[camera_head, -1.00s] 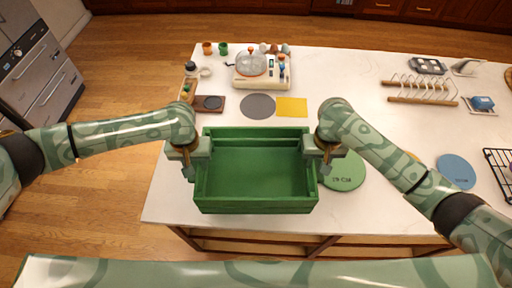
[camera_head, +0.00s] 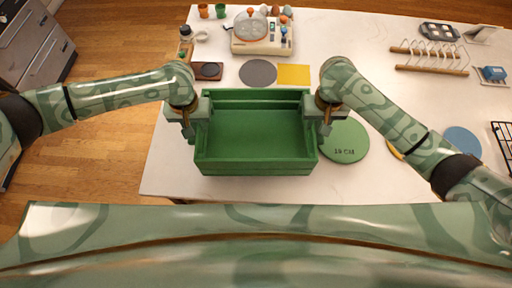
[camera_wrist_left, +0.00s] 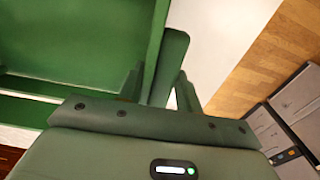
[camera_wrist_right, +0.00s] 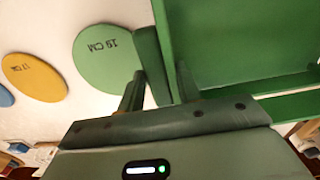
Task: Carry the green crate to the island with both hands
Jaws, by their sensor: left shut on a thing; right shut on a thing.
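The green crate (camera_head: 256,166) is empty and looks level, between my two grippers over the front edge of the white island (camera_head: 400,185). My left gripper (camera_head: 189,132) is shut on the crate's left side, and my right gripper (camera_head: 325,128) is shut on its right side. In the left wrist view the crate wall (camera_wrist_left: 95,40) runs beside the fingers. In the right wrist view the crate (camera_wrist_right: 230,45) is at the upper right. Whether the crate's underside touches the island top is hidden.
A green disc marked 19 CM (camera_head: 344,141) lies just right of the crate. Behind it lie a grey disc (camera_head: 258,73) and a yellow square (camera_head: 294,75). A cream appliance (camera_head: 262,42) and a rack (camera_head: 432,58) stand further back.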

